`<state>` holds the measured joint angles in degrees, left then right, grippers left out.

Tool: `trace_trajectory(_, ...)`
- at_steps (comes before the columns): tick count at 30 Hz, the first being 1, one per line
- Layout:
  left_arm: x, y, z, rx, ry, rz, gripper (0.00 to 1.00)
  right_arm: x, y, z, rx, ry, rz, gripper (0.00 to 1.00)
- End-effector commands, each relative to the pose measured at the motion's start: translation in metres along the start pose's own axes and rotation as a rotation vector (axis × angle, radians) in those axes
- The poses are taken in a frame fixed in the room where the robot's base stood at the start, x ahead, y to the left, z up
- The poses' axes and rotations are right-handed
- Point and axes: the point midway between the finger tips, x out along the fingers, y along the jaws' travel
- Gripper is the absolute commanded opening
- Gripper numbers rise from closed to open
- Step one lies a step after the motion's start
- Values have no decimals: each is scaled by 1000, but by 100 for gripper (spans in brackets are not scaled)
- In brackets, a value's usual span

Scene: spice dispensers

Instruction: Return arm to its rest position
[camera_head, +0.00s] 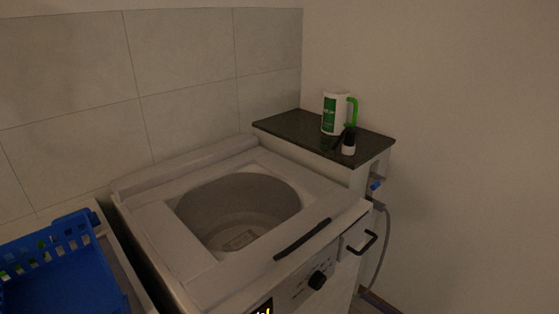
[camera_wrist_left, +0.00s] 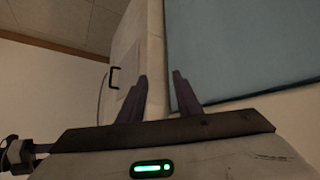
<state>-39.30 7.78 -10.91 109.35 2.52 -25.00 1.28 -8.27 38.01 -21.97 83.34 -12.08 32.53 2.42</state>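My left gripper (camera_wrist_left: 160,80) shows in the left wrist view. Its two dark fingers stand apart with nothing between them, so it is open and empty. Behind the fingers is a pale upright cabinet-like surface with a black handle (camera_wrist_left: 115,77), and a large blue-grey panel (camera_wrist_left: 245,50) fills the upper right. Neither arm nor gripper shows in the head view. My right gripper is in neither view.
In the head view a white top-loading washing machine (camera_head: 180,232) stands open with its drum (camera_head: 240,208) exposed. A blue basket (camera_head: 65,280) is at the lower left. A green-and-white jug (camera_head: 334,114) and a small dark-and-white bottle (camera_head: 349,147) stand on the dark counter (camera_head: 293,127).

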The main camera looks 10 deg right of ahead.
Motion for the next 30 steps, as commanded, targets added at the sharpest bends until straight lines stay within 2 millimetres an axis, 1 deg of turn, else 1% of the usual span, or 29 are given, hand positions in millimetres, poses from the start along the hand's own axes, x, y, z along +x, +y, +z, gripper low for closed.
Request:
trace_trajectory(1, 0, 0, 0, 0, 0, 0, 31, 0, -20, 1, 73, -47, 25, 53)
trace_trajectory(2, 0, 0, 0, 0, 0, 0, 31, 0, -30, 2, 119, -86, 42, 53)
trace_trajectory(5, 0, 0, 0, 0, 0, 0, 31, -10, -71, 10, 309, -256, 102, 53)
trace_trajectory(6, 0, 0, 0, 0, 0, 0, 31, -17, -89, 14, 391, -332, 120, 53)
trace_trajectory(8, 0, 0, 0, 0, 0, 0, 31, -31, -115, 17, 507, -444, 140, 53)
trace_trajectory(9, 0, 0, 0, 0, 0, 0, 31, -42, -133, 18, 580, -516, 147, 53)
trace_trajectory(12, 0, 0, 0, 0, -1, 0, 31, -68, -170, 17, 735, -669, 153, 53)
trace_trajectory(15, 0, 0, 0, 0, -1, 0, 31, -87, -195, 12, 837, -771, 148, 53)
trace_trajectory(19, 0, 0, 0, 0, 0, 0, 31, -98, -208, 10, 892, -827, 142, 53)
trace_trajectory(30, 0, 0, 0, 0, 0, 0, 31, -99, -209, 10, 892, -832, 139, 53)
